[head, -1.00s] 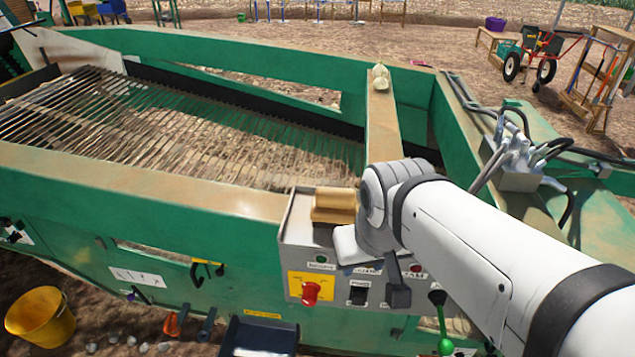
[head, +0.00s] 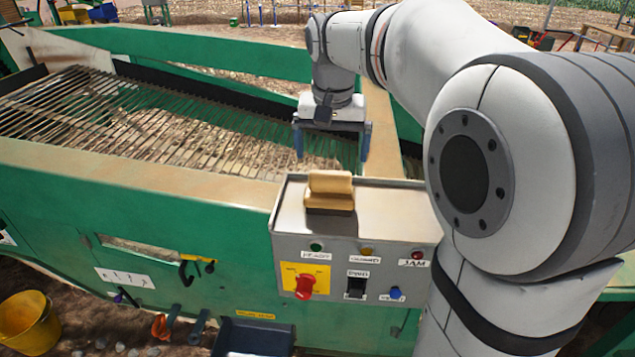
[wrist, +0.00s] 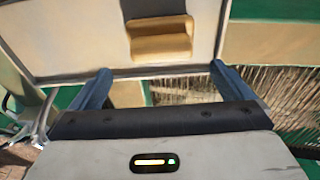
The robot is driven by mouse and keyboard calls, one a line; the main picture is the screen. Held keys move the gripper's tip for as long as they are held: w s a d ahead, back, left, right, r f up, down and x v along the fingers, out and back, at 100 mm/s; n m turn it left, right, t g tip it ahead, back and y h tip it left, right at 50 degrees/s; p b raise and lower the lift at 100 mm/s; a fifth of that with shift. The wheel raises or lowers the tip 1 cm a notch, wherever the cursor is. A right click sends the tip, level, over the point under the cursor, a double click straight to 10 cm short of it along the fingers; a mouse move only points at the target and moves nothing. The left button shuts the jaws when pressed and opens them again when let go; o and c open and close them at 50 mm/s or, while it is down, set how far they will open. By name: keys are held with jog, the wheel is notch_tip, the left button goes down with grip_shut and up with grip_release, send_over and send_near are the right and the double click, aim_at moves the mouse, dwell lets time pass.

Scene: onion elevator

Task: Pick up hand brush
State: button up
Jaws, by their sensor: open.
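The hand brush (head: 330,187), a tan wooden block with dark bristles under it, sits on top of the grey control box (head: 385,207). It also shows in the wrist view (wrist: 160,40), near the top middle. My gripper (head: 332,155) is open and empty, with its blue fingers pointing down. It is behind the brush in the head view and apart from it. In the wrist view the brush lies just beyond the gap between the fingertips (wrist: 161,70).
The box front carries a red knob (head: 305,286), a black switch and a blue button. The green elevator frame (head: 130,200) and its rod belt (head: 150,125) lie left and behind. A yellow bucket (head: 38,325) stands on the ground at lower left.

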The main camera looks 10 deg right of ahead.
aim_at(330, 172)
jog(key=f, duration=0.2)
jog(key=w+f, duration=0.1)
jog(key=f, duration=0.2)
jog(key=f+p, duration=0.1)
jog(key=f, duration=0.1)
jog(key=shift+w+d+f, duration=0.1)
jog(key=shift+w+f, duration=0.05)
jog(key=c, duration=1.5)
jog(key=shift+o, duration=0.2)
notch_tip(330, 172, up, 10)
jog(key=shift+r, duration=0.1)
jog(key=o, duration=1)
jog(key=c, duration=0.4)
jog(key=shift+o, duration=0.2)
